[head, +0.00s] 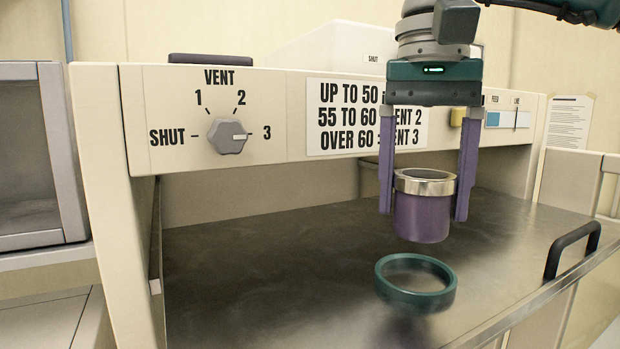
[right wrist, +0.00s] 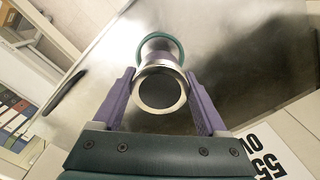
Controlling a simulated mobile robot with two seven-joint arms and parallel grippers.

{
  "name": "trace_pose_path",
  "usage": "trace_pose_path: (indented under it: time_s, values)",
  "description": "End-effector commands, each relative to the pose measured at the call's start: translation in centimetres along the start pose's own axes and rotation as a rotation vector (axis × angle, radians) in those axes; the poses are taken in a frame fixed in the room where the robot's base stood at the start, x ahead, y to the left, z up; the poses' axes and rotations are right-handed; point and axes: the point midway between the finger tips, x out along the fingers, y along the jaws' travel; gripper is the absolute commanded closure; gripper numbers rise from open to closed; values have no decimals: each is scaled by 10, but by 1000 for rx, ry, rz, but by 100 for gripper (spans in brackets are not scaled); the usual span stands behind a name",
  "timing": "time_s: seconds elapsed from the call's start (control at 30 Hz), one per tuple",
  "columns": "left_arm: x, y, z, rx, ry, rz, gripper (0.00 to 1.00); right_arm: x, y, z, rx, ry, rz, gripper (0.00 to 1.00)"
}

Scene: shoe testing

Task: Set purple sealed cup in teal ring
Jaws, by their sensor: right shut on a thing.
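The purple sealed cup (head: 422,215) has a silver rim and hangs upright between the purple fingers of my right gripper (head: 426,205), which is shut on it. In the right wrist view the cup's silver-rimmed top (right wrist: 159,88) sits between the fingertips. The teal ring (head: 415,283) lies on the dark metal surface, below the cup and slightly nearer the front. The cup is above the ring and apart from it in the head view. The ring shows partly behind the cup in the right wrist view (right wrist: 178,45). My left gripper is out of view.
The metal worktop (head: 270,260) is clear around the ring. A beige panel above it carries a grey vent knob (head: 228,136) pointing at 3 and a printed sign (head: 340,118). A black handle (head: 572,248) stands at the right edge.

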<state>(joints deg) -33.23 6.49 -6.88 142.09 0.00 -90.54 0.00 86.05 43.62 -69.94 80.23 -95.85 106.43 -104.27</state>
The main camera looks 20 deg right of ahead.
Motion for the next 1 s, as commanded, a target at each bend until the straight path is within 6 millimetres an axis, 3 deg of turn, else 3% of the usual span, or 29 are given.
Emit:
trace_pose_path:
  time_s: [0.1,0.3,1.0]
  values:
    - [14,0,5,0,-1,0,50,18,0,0,0,0,0,86]
    - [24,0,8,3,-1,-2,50,31,0,0,0,1,-1,86]
    - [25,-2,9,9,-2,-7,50,32,0,0,0,1,-1,86]
